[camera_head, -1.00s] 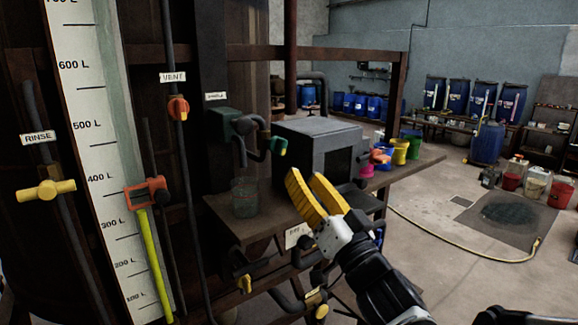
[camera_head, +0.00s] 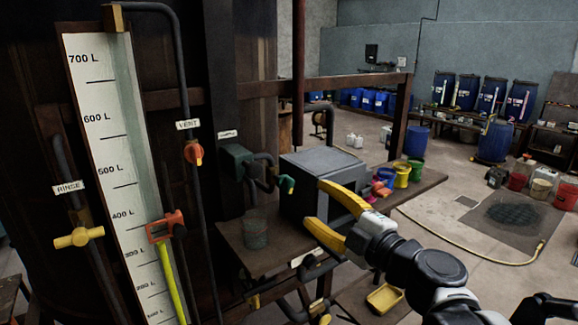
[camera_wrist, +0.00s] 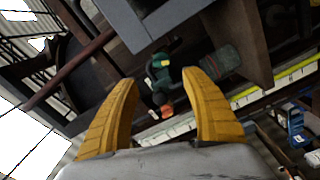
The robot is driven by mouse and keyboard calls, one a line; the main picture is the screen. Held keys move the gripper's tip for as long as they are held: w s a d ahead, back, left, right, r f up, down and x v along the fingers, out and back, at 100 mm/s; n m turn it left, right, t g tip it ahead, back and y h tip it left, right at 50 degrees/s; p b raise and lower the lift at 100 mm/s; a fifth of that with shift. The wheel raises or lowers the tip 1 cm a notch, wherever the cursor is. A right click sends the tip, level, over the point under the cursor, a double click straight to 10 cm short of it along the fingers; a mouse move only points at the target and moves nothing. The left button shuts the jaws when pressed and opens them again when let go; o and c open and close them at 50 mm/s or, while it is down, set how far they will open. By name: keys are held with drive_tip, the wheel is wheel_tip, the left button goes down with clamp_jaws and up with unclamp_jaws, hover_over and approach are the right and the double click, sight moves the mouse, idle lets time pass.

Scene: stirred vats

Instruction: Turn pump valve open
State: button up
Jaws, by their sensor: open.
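My gripper (camera_head: 315,204) is open and empty in front of the grey box on the bench, its two yellow fingers spread apart. It also shows in the wrist view (camera_wrist: 160,76), with a green valve fitting (camera_wrist: 158,65) seen beyond and between the fingers. A small white label (camera_head: 303,258) hangs at the bench's front edge below the gripper; its text is unreadable now. Beneath it are dark pipes with yellow handles (camera_head: 318,304), one further left (camera_head: 253,300). I cannot tell for certain which handle is the pump valve. The gripper touches none of them.
The grey box (camera_head: 312,180), a glass beaker (camera_head: 255,232) and several coloured cups (camera_head: 402,172) stand on the bench. At left are a yellow rinse valve (camera_head: 79,237), orange vent valve (camera_head: 194,153) and level scale (camera_head: 100,120). A yellow tray (camera_head: 384,299) lies below right.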

sight(292, 188)
drive_tip(key=x, duration=0.5)
drive_tip(key=p+x, duration=0.1)
drive_tip(key=x, duration=0.4)
drive_tip(key=shift+w+a+f+p, duration=0.2)
drive_tip(key=shift+w+p, duration=0.1)
drive_tip(key=c, duration=1.2)
